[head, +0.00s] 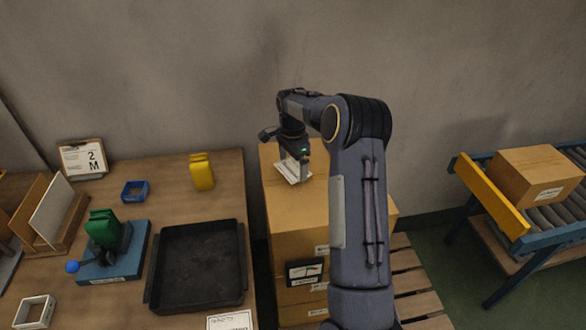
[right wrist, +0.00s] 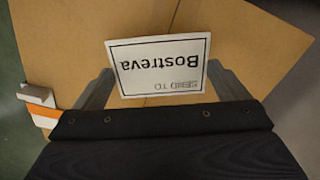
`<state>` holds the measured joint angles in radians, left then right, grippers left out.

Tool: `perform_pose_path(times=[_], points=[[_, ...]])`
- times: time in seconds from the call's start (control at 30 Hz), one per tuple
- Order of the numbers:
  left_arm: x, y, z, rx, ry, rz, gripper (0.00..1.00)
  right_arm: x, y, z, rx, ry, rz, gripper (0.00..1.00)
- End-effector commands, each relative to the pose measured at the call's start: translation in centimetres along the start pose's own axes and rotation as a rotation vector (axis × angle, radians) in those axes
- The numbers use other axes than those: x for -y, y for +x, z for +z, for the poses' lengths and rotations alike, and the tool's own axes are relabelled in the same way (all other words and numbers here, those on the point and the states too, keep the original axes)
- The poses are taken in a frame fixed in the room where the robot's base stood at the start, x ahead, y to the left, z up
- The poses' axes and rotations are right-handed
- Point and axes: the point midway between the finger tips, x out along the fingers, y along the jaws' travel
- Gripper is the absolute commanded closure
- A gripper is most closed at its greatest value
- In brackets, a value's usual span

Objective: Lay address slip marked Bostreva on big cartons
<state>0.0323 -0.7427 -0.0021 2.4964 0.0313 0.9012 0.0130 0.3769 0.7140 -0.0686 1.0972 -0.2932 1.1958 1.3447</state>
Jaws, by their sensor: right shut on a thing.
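My right gripper (head: 296,160) reaches down over the top of a stack of big cartons (head: 290,215) standing beside the table. It is shut on a white address slip (head: 294,173), whose print reads "Bostreva", upside down, in the right wrist view (right wrist: 158,66). The slip sits between the two fingers, flat side up, over the brown carton top (right wrist: 60,50). I cannot tell whether the slip touches the carton. My right arm hides part of the stack. My left gripper is not in view.
Another carton (head: 538,177) sits on a roller conveyor (head: 565,215) at right.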

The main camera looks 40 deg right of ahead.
Motion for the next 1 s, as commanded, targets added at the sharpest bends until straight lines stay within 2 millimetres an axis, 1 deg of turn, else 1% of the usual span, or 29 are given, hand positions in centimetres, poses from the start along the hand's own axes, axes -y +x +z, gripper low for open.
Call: perform_pose_path(times=[0.13, 0.23, 0.47, 0.87, 0.97, 1.0], points=[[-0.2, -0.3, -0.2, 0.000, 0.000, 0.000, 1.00, 0.0, 2.2, -0.1, 0.001, 0.001, 0.005, 0.27], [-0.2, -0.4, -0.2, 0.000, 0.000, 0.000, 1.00, 0.0, 3.2, -0.1, 0.000, 0.001, 0.003, 0.27], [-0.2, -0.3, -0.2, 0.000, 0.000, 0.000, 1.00, 0.0, 3.2, -0.1, -0.001, 0.001, 0.002, 0.27], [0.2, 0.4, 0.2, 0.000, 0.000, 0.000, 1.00, 0.0, 4.7, 0.1, 0.002, -0.001, 0.005, 0.27], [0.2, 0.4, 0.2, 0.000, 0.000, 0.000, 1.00, -0.1, 4.8, 0.1, 0.003, -0.001, 0.007, 0.27], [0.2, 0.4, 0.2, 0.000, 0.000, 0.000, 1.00, -0.1, 4.9, 0.1, 0.003, -0.001, 0.009, 0.02]])
